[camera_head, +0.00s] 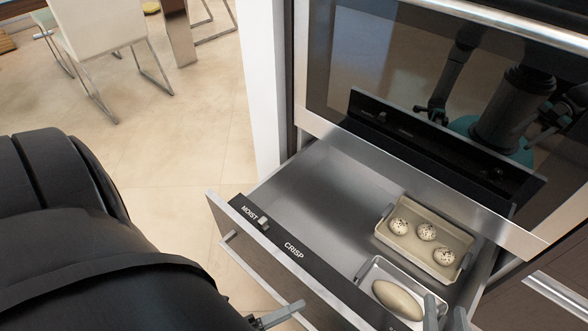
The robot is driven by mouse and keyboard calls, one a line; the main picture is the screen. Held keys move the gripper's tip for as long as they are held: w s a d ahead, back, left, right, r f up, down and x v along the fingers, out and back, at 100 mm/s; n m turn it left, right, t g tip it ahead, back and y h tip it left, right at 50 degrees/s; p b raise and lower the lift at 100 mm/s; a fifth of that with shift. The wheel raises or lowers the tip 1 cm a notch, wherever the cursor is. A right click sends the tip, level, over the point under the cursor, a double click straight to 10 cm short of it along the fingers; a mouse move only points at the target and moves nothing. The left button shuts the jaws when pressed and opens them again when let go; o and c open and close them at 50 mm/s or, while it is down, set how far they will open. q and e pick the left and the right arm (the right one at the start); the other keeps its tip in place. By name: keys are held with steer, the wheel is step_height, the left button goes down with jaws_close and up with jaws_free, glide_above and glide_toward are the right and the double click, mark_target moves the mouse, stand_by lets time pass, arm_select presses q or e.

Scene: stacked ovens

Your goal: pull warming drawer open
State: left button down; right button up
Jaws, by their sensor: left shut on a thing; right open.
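The warming drawer (330,160) stands pulled out below the oven, showing its steel inside. Its dark front panel (275,236) reads "MOIST" and "CRISP" and has a small slider. The bar handle (250,268) runs along the outside of the drawer front. My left gripper (284,314) is at the lower part of this handle, shut on it; the contact is partly cut off by the frame's bottom edge. My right gripper (445,314) is open and empty, its fingertips showing at the bottom edge, in front of the drawer's right side in this view.
A beige tray (404,243) with three speckled round items and a smaller metal tray (373,272) with one oval item (398,299) are in the drawer. The glass oven door (420,90) is shut above. A lower cabinet handle (560,290) is at right. Tiled floor (190,140) is clear at left.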

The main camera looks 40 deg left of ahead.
arm_select(q)
steer(key=shift+s, duration=0.25)
arm_select(e)
steer(key=shift+s+f, duration=0.1)
steer(key=shift+s, duration=0.25)
arm_select(q)
steer(key=c, duration=0.8)
jaws_free()
steer(key=shift+o, duration=0.2)
arm_select(e)
steer(key=shift+w+a, duration=0.1)
arm_select(q)
steer(key=b+v, duration=0.1)
steer(key=v, duration=1.4)
steer(key=shift+b, duration=0.3)
arm_select(e)
steer(key=shift+s+a+r+m+t+y, duration=0.15)
steer(key=shift+s+a+r+t+y, duration=0.3)
steer(key=shift+t, duration=0.3)
steer(key=shift+s+a+r+m+t+y, duration=0.15)
steer(key=shift+a+r+t, duration=0.1)
steer(key=shift+r+t, duration=0.4)
steer(key=shift+f, duration=0.1)
